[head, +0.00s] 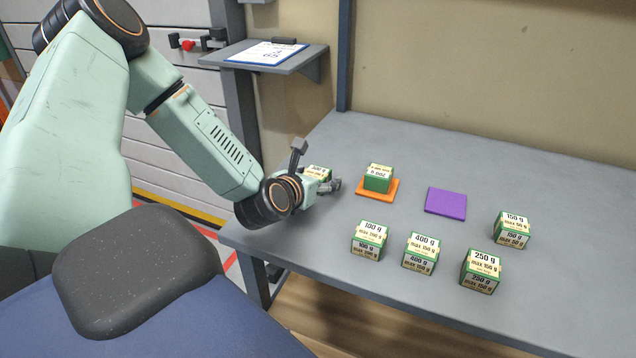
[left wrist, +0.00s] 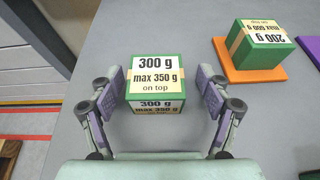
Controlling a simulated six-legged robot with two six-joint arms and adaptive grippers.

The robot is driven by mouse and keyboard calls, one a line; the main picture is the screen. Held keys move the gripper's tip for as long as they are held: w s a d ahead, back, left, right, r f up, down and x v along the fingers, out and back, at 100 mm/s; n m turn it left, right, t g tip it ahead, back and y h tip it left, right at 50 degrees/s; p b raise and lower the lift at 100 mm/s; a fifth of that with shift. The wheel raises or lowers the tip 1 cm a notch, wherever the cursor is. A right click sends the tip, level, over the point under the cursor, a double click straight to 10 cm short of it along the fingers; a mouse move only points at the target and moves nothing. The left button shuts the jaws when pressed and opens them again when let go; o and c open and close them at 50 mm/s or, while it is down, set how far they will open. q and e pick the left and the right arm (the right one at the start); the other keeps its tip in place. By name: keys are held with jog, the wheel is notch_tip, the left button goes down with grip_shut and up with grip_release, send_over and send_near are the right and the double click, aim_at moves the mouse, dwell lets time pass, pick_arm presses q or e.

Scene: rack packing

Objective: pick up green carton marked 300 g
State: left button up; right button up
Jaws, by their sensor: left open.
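The green carton marked 300 g (left wrist: 155,82) stands upright on the grey table, its label reading "max 350 g on top". In the left wrist view it sits between the fingers of my left gripper (left wrist: 160,95), which is open, with a gap showing on the right side and a small one on the left. In the head view the carton (head: 318,172) is mostly hidden behind my left gripper (head: 335,186), near the table's left edge. My right gripper is in neither view.
A 200 g carton (head: 378,178) stands on an orange mat (head: 362,192) to the right. A purple mat (head: 446,202) is bare. Cartons marked 100 g (head: 369,241), 400 g (head: 420,253), 250 g (head: 481,270) and 150 g (head: 512,230) stand nearer the front and right.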

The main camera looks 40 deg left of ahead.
aim_at(315, 174)
pick_arm(q)
jog(key=shift+d+r, duration=0.1)
jog(key=shift+s+a, duration=0.1)
jog(key=shift+a, duration=0.25)
jog(key=shift+c, duration=0.4)
jog(key=shift+a+f, duration=0.1)
jog(key=shift+f, duration=0.15)
jog(key=shift+c, duration=0.7)
jog(key=shift+d+r, duration=0.2)
jog(key=shift+d, duration=0.15)
jog(key=c, duration=0.4)
jog(key=shift+a+f, duration=0.1)
jog(key=shift+a, duration=0.1)
jog(key=c, duration=0.5)
jog(key=shift+d, duration=0.1)
jog(key=c, duration=0.4)
notch_tip(315, 174, up, 9)
jog(key=p, duration=0.5)
jog(key=shift+f, duration=0.15)
jog(key=shift+r+p, duration=0.45)
jog(key=shift+r, duration=0.25)
